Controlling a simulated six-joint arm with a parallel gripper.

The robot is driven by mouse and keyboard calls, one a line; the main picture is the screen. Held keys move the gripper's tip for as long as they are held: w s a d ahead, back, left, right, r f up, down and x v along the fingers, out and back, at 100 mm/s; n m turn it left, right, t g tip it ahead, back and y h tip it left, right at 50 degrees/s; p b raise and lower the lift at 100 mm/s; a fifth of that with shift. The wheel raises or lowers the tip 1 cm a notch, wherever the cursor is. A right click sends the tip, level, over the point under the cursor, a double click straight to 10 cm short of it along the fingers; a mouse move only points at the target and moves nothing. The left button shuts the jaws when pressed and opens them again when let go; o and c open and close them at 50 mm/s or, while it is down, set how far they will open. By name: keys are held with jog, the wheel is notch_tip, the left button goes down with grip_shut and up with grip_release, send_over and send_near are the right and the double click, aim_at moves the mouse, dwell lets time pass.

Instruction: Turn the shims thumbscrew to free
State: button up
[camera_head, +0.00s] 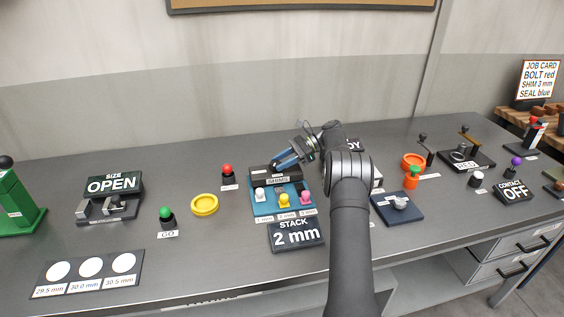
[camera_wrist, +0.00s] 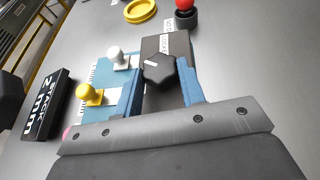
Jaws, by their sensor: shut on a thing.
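The shims station (camera_head: 253,197) is a blue base with a dark block at its back and a SHIMS label. In the wrist view the thumbscrew (camera_wrist: 158,70), a black lobed knob with a white mark, stands by that dark block (camera_wrist: 165,43), which has small white lettering. My gripper (camera_head: 277,166) reaches the back of the station from the right. Its blue fingers (camera_wrist: 162,80) are at both sides of the thumbscrew and shut on it. I cannot read for sure which word the mark points at.
White (camera_head: 260,194), yellow (camera_head: 284,199) and pink (camera_head: 305,197) knobs stand in front, close to the gripper. The STACK display (camera_head: 296,235) reads 2 mm. A red button (camera_head: 227,172) and a yellow ring (camera_head: 204,205) are left. A navy plate (camera_head: 410,213) is right.

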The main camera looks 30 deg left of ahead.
jog(key=o, duration=1)
jog(key=shift+d+m+y, duration=0.1)
jog(key=shift+m+y, duration=0.2)
jog(key=shift+y, duration=0.2)
